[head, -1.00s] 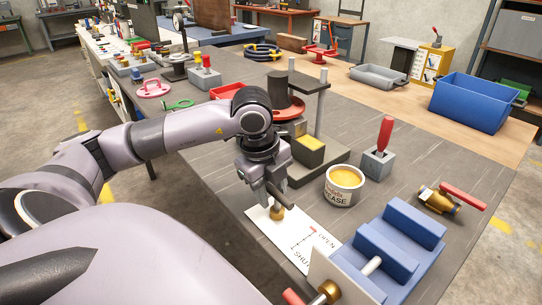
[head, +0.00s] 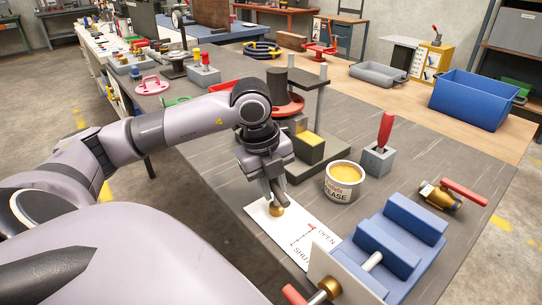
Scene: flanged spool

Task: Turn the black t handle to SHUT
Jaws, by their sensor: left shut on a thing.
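A white card (head: 262,222) lies on the grey table, with OPEN (head: 327,234) printed on its right side and SHUT (head: 300,255) nearer the front, and red marks between them. A brass valve part (head: 277,210) stands on the card. My left gripper (head: 276,199) comes down from above and is shut on the black t handle over this brass part. The fingers hide almost all of the handle, so I cannot tell which word it points to. My right gripper is not in view.
A grease tub (head: 344,183), a grey block with a red lever (head: 384,140) and a brass valve with a red handle (head: 450,194) stand to the right. A blue vise-like block (head: 400,235) is close in front. A press stand (head: 320,105) is behind my gripper.

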